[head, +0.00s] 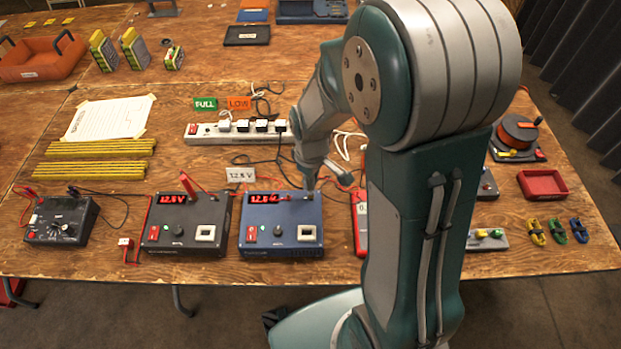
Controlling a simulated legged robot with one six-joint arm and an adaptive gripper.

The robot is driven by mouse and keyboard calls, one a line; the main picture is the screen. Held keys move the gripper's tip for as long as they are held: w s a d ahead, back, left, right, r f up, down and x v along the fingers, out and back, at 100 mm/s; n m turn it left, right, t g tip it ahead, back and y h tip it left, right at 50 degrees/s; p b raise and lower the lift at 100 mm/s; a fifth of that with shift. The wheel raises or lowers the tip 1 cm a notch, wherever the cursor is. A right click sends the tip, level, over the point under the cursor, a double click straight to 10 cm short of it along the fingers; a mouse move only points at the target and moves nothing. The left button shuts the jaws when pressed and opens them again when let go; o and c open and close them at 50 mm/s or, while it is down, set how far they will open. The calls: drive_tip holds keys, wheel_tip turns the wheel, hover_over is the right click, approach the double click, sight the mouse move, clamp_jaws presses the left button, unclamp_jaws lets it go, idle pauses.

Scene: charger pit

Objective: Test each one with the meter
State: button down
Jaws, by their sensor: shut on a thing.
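A dark grey charger (185,224) and a blue charger (281,226) stand side by side at the front of the bench. A red meter (360,222) lies right of the blue charger, partly behind my arm. My gripper (308,186) points down at the blue charger's back right top. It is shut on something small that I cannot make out. A red probe-like piece (188,185) stands tilted on the grey charger's top.
A black dial box (62,221) with red and black leads sits at left. Behind stand a power strip (236,130), a FULL card (205,104), a LOW card (239,103) and a 12.6 V card (240,174). A red tray (541,185) is at right. Yellow rods (97,159) lie left.

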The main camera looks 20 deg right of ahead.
drive_tip(key=shift+f, duration=0.25)
idle(0.5)
drive_tip(key=c, duration=0.5)
unclamp_jaws()
drive_tip(key=shift+c, duration=0.2)
drive_tip(key=o, duration=0.3)
drive_tip(key=shift+o, duration=0.2)
drive_tip(key=shift+r, duration=3.75)
